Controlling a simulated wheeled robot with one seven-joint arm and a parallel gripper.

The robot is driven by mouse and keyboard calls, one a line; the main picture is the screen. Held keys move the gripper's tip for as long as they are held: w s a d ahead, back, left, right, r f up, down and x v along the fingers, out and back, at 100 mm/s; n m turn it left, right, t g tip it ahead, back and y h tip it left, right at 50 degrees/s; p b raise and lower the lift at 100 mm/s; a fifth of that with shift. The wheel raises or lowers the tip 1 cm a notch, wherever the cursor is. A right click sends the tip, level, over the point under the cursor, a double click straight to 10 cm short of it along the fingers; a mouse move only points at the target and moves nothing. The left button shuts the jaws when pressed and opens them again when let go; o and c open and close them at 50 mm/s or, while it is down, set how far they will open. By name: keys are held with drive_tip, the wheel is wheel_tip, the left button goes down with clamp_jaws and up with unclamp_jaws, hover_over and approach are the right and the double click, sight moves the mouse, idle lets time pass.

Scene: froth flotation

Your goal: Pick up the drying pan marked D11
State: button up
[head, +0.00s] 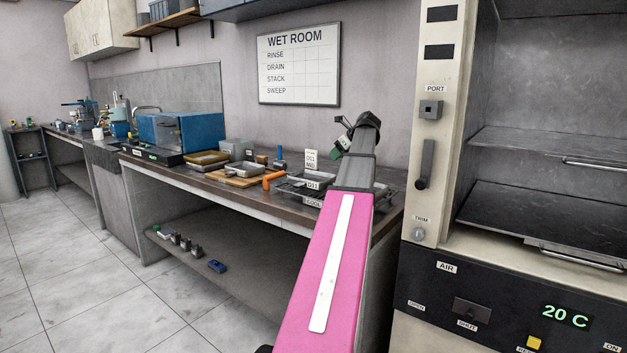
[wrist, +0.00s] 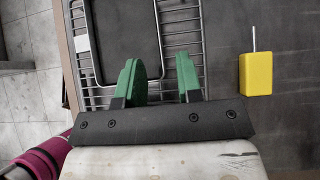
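The drying pan marked D11 (head: 318,178) is a shallow grey pan on a wire rack, right part of the bench in the head view; its D11 tag faces front. In the head view my gripper (head: 338,152) is partly hidden behind my arm.
The wire rack (wrist: 198,35) is tagged COOL. A yellow block with a metal rod (wrist: 256,74) lies right of it. An orange-handled tool (head: 273,177), a wooden board (head: 236,180) and a blue machine (head: 184,134) stand left. An oven cabinet (head: 434,130) stands right.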

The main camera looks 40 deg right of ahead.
drive_tip(key=x, duration=0.5)
drive_tip(key=shift+w+f, duration=0.1)
drive_tip(key=shift+s+f+x, duration=0.1)
drive_tip(key=shift+s+x, duration=0.05)
drive_tip(key=shift+x, duration=1.25)
drive_tip(key=shift+s+f+x, duration=0.15)
drive_tip(key=shift+x, duration=1.2)
drive_tip(key=shift+a, duration=0.15)
clamp_jaws()
